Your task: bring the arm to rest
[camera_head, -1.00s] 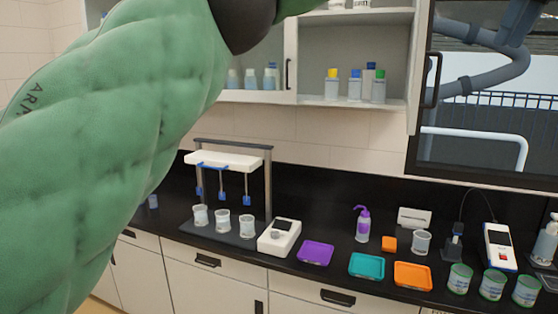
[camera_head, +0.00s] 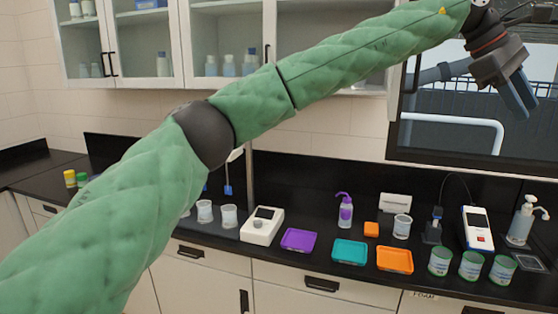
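My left arm (camera_head: 330,75), in green padded covering, reaches from the lower left up across the view to the upper right. My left gripper (camera_head: 522,98) hangs at its end in front of the dark-framed window, high above the counter. Its dark fingers point down and overlap from this angle, so their gap cannot be made out. I see nothing held in it. My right gripper is not in view.
The black counter below carries a white meter (camera_head: 262,226), purple (camera_head: 300,240), teal (camera_head: 349,252) and orange (camera_head: 395,260) trays, a purple-topped bottle (camera_head: 345,212), white cups (camera_head: 229,216) and green-rimmed jars (camera_head: 440,261). Wall cabinets (camera_head: 240,50) stand behind the arm.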

